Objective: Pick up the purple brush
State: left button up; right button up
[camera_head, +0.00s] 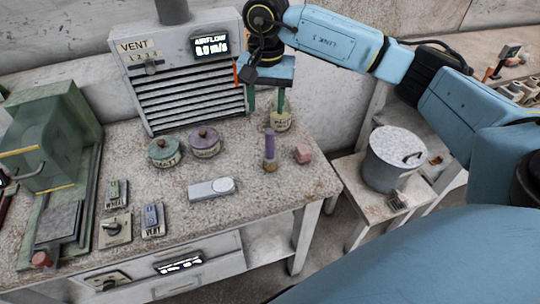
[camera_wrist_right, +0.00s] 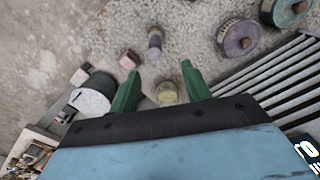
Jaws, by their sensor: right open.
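The purple brush (camera_head: 269,146) stands upright near the right part of the speckled table, with a purple upper part and a paler, tan lower part. It also shows in the right wrist view (camera_wrist_right: 155,40), seen from above, beyond the fingertips. My right gripper (camera_head: 266,100) is open and empty, with its green fingers pointing down. It is above and behind the brush, near the vented cabinet; its fingers also show in the wrist view (camera_wrist_right: 160,72). My left gripper is not in view.
A yellow-green pot (camera_head: 281,123) sits behind the brush, below my right gripper. A pink block (camera_head: 302,154) is right of the brush. Two lidded pots (camera_head: 204,143) and a pale device (camera_head: 212,188) are to its left. The vented cabinet (camera_head: 190,85) stands behind.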

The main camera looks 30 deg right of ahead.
aim_at(270, 143)
notch_tip(270, 143, down, 8)
jog(key=shift+d+r, duration=0.15)
jog(key=shift+s+d+f+p, duration=0.1)
jog(key=shift+s+f+p, duration=0.1)
jog(key=shift+f, duration=1.15)
jog(key=shift+s+d+f+p, duration=0.1)
jog(key=shift+f+p, duration=0.05)
jog(key=shift+f, duration=1.2)
grip_shut()
